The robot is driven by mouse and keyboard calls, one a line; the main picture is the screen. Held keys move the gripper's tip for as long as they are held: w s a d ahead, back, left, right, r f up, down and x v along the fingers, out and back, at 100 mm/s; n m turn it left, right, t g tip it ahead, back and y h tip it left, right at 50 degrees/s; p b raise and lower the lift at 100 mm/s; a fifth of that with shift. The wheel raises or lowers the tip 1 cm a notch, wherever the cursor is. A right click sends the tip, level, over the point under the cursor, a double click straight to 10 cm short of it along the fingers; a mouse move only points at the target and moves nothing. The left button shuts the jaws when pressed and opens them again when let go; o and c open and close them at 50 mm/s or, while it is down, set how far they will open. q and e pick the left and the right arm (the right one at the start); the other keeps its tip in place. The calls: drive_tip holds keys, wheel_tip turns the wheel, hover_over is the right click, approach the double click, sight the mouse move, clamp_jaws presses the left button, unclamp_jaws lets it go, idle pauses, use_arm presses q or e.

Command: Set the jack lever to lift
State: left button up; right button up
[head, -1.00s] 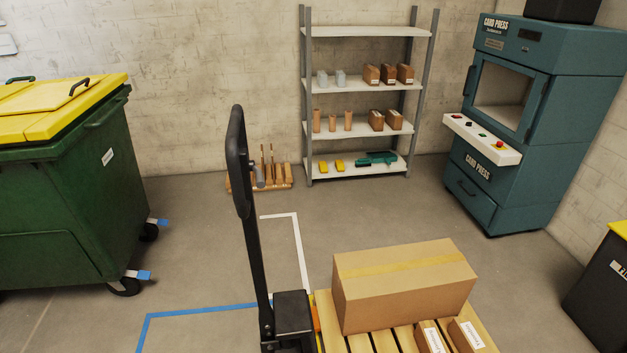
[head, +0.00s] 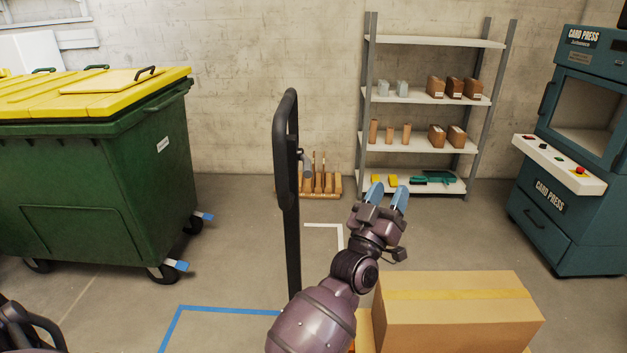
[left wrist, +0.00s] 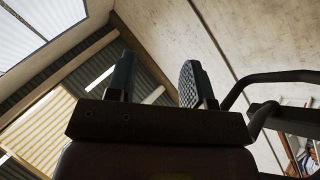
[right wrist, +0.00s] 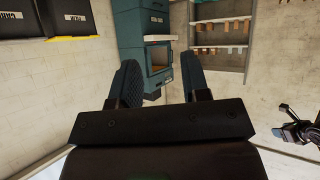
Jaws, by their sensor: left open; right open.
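The jack's black upright handle (head: 287,180) stands left of centre in the head view. A short grey piece (head: 306,162) shows just right of its loop; it may be the jack lever, but I cannot tell its setting. The black loop handle also shows at the right of the left wrist view (left wrist: 262,88). My right gripper (right wrist: 160,82) is open and empty in the right wrist view.
A large cardboard box (head: 455,320) sits low at right. A green bin with yellow lid (head: 100,190) stands left. Shelves (head: 425,145) and a teal card press (head: 565,220) stand behind. Blue tape (head: 215,308) marks the floor.

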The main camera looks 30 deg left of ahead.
use_arm(q)
wheel_tip(320, 180, up, 4)
drive_tip(key=w+n+t+y+b, duration=0.1)
drive_tip(key=w+n+y+b, duration=0.1)
drive_tip(key=n+y, duration=0.55)
drive_tip(key=n+g+y+b, duration=0.2)
drive_tip(key=n+g+y, duration=1.2)
drive_tip(key=n+g, duration=1.15)
approach(308, 171)
drive_tip(key=w+a+m+g, duration=0.1)
drive_tip(key=w+g, duration=0.1)
drive_tip(key=shift+m+h, duration=0.25)
drive_tip(key=shift+m, duration=0.05)
drive_tip(key=x, duration=0.6)
drive_tip(key=p+x, duration=0.1)
drive_tip(key=x, duration=0.3)
drive_tip(key=shift+w+a+f, duration=0.1)
drive_tip(key=shift+w+f, duration=0.15)
drive_tip(key=shift+c, duration=0.3)
clamp_jaws()
